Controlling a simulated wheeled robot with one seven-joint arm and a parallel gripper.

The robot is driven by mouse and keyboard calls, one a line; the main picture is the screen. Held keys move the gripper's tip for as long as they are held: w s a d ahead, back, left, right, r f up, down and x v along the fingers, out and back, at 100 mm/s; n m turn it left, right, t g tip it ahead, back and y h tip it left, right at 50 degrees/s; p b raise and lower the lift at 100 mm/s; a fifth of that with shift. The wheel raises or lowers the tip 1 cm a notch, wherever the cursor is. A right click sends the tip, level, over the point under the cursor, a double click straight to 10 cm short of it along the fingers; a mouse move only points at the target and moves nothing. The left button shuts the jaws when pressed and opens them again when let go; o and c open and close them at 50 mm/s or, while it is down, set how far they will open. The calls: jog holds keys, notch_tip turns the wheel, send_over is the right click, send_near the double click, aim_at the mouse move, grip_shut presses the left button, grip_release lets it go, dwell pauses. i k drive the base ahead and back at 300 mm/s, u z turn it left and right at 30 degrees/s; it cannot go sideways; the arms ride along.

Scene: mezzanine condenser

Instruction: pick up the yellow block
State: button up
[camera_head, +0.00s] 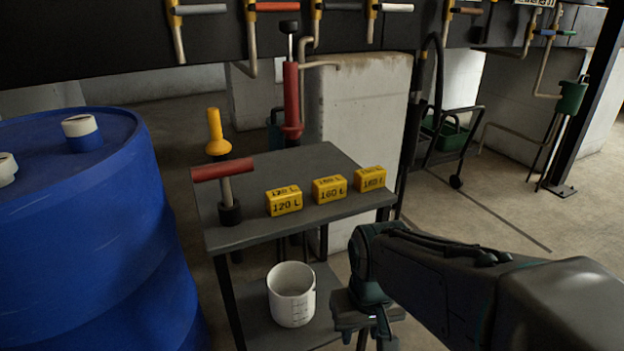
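Three yellow blocks stand in a slanting row on the grey top shelf of a small cart (262,228). The left block (284,202) is marked "120 L". The middle block (330,189) reads "160 L", and the right block (370,179) has similar dark lettering. My gripper (367,338) hangs at the bottom, right of the cart, in front of and below the blocks in the picture. Its two fingers look apart with nothing seen between them; their tips are close to the frame's lower edge. It touches no block.
A red-handled tool (225,184) stands on the cart top, left of the blocks. A white measuring cup (291,294) is on the lower shelf. A blue drum (80,230) fills the left side. Floor (490,220) is open at right.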

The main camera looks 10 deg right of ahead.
aim_at(333, 188)
jog(key=z, duration=0.5)
jog(key=k, duration=1.2)
jog(key=u, duration=0.25)
jog(key=i, duration=1.6)
jog(key=z, duration=0.9)
